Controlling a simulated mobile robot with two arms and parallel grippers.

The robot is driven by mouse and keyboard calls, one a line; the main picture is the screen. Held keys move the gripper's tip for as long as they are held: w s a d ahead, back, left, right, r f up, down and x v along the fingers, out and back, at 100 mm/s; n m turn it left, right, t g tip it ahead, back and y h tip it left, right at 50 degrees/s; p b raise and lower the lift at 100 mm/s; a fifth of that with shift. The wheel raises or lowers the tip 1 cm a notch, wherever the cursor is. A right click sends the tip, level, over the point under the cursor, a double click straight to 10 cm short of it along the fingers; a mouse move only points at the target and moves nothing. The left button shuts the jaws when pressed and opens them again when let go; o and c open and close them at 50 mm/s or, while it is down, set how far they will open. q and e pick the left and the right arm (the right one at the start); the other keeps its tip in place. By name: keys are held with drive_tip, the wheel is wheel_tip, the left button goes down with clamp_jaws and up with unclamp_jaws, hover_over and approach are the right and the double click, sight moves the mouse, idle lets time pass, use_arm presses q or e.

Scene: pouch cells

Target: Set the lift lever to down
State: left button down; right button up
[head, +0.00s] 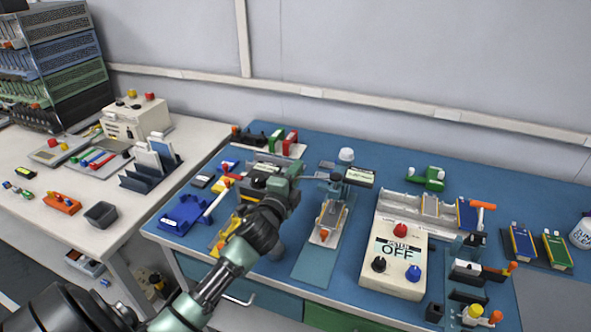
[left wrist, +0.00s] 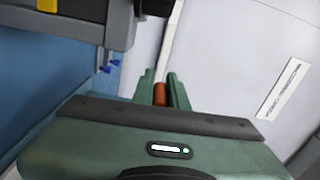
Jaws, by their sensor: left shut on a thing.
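My left gripper (head: 296,169) is over the blue bench, left of the middle, beside a dark and grey device (head: 262,169). In the left wrist view, its two green fingers (left wrist: 163,91) are shut on an orange-red lever grip (left wrist: 160,94), seen between them. The grip looks like the end of the lift lever; the rest of the lever is mostly hidden. In the head view the gripper and forearm cover this lever, so its angle cannot be told. My right gripper is in neither view.
A blue fixture with a white arm (head: 183,214) lies left of my forearm. A press-like stand (head: 332,218) is close on the right, and a white control box reading OFF (head: 395,262) is farther right. In the left wrist view, a dark grey housing (left wrist: 75,22) is near the fingers.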

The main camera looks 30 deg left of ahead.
use_arm(q)
drive_tip(key=shift+d+f+n, duration=0.1)
drive_tip(key=shift+f+n, duration=0.3)
drive_tip(key=shift+n, duration=0.1)
drive_tip(key=c, duration=1.4)
unclamp_jaws()
drive_tip(key=shift+s, duration=0.1)
drive_tip(key=v, duration=0.7)
drive_tip(key=shift+s+b, duration=0.3)
drive_tip(key=shift+b, duration=0.15)
drive_tip(key=shift+d+f, duration=0.1)
